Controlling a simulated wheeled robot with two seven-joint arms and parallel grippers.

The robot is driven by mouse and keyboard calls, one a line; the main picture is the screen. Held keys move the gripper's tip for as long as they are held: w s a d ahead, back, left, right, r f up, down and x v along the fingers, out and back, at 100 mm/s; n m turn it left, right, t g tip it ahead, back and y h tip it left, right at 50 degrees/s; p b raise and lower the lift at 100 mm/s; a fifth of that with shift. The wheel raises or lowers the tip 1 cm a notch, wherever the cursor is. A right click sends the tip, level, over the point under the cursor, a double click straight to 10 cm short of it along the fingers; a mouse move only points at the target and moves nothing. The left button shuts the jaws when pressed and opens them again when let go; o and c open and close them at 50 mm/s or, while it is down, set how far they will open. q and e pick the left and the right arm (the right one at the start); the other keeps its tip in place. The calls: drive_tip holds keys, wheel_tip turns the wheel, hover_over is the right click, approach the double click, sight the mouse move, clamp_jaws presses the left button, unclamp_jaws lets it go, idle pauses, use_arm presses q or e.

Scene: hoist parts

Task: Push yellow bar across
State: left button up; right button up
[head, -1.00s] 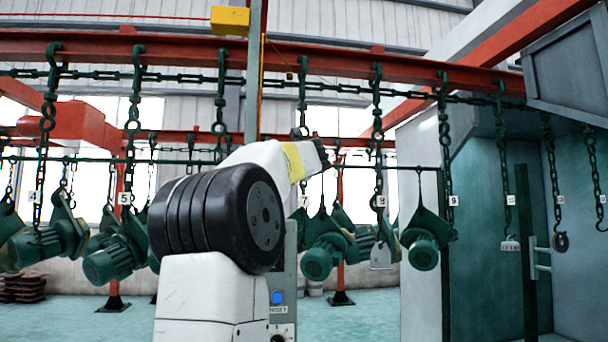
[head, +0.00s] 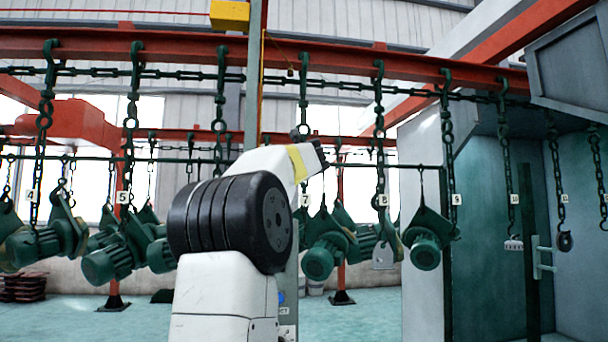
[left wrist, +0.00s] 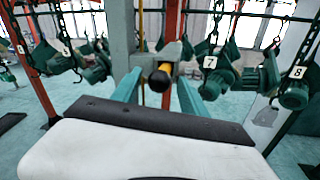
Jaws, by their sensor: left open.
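The yellow bar (left wrist: 163,68) shows in the left wrist view, nearly end-on, with a round black knob at its near end. It sits at a grey post (left wrist: 122,40). My left gripper (left wrist: 160,77) is open, its two teal fingers spread to either side of the bar's knob. I cannot tell whether they touch it. In the head view my left arm's white wrist reaches up to the right in front of the post, and the bar and fingertips are hidden behind it. My right gripper is not in view.
Green hoists (head: 326,246) hang on chains from a red overhead beam (head: 340,62), with numbered tags. A yellow block (head: 230,16) sits high on the post. A teal booth (head: 490,230) stands at the right. Open floor (head: 365,315) shows below.

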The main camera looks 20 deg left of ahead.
use_arm(q)
drive_tip(key=v, duration=0.7)
drive_tip(key=shift+s+d, duration=0.25)
drive_tip(key=shift+s, duration=0.05)
drive_tip(key=shift+f, duration=0.15)
